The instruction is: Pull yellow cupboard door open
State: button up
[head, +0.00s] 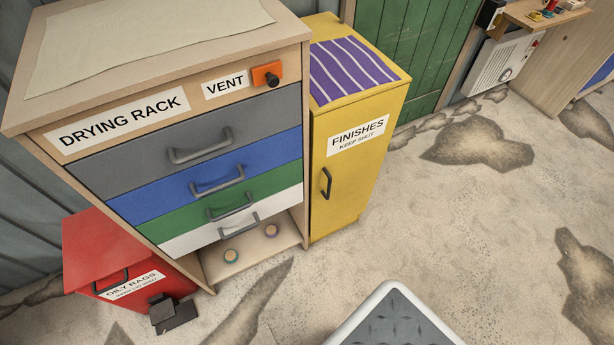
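The yellow cupboard (372,118) stands just right of the wooden drying rack in the head view. Its yellow door (345,170) carries a white label reading "FINISHES KEEP SHUT" and looks shut. A dark vertical handle (326,183) sits on the door's left side, below the label. A purple cloth with white stripes (350,68) lies on the cupboard's top. My gripper is not in view, so its state is hidden.
The drying rack (60,120) has grey, blue, green and white drawers with handles. A red oily-rags bin (95,240) with a dark pedal (172,314) stands at left. A green door (415,50) is behind. The stained floor (440,220) before the cupboard is open.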

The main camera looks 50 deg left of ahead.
aim_at(350, 143)
jog(key=u, duration=1.45)
